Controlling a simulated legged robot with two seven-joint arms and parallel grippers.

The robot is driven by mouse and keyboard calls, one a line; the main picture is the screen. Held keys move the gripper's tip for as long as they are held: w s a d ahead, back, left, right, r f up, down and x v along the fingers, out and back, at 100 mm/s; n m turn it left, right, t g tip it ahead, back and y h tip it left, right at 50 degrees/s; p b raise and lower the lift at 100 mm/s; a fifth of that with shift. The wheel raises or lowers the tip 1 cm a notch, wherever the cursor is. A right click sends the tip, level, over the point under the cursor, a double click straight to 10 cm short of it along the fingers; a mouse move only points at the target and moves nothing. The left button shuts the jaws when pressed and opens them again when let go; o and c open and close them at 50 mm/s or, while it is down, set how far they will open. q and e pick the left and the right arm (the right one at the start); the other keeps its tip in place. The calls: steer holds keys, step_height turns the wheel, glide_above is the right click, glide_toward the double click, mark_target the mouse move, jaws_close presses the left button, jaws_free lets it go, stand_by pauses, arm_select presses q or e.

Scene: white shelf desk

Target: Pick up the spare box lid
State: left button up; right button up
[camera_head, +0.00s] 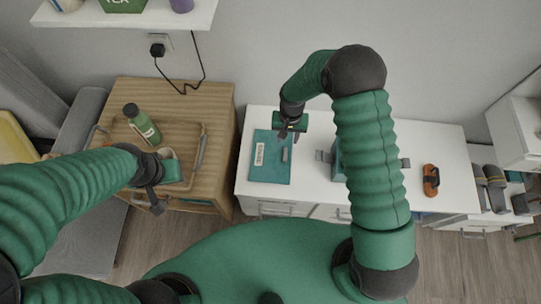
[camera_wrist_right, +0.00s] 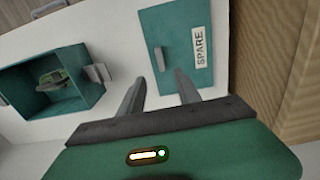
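The spare box lid (camera_head: 262,174) is a flat teal panel with a white label and a small grey handle, lying on the white desk. In the right wrist view the lid (camera_wrist_right: 165,28) shows its label reading SPARE and the handle near its left side. My right gripper (camera_head: 284,134) is above the lid's far right part. In the right wrist view the right gripper (camera_wrist_right: 160,82) has its two fingers apart with nothing between them; the handle is ahead of them. My left gripper (camera_head: 156,205) hangs over the front of the wooden cabinet, its finger gap unclear.
An open teal box (camera_wrist_right: 88,62) with a green item inside stands beside the lid; my right arm partly hides the box (camera_head: 337,168). A green bottle (camera_head: 142,125) and wooden tray (camera_head: 204,130) are on the wooden cabinet (camera_head: 222,95). An orange-black object (camera_head: 431,180) lies right.

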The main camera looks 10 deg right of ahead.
step_height(320, 180, down, 3)
steer(key=b, duration=0.1)
glide_above(285, 154)
steer(key=d, duration=0.1)
step_height(285, 154, down, 4)
steer(key=shift+f, duration=0.15)
steer(key=f+b, duration=0.1)
steer(key=f, duration=0.1)
steer(key=a+f, duration=0.1)
steer(key=f, duration=0.2)
steer(key=shift+a+f+b, duration=0.15)
steer(key=shift+f+b, duration=0.15)
steer(key=shift+b, duration=0.1)
steer(key=shift+d, duration=0.35)
steer(key=shift+c, duration=0.9)
steer(key=c, duration=0.5)
jaws_close()
arm_select(q)
steer(key=f, duration=0.2)
steer(key=shift+s+d+f, duration=0.1)
steer(key=shift+d+f, duration=0.2)
steer(key=shift+d, duration=0.1)
arm_select(e)
steer(key=shift+a, duration=0.2)
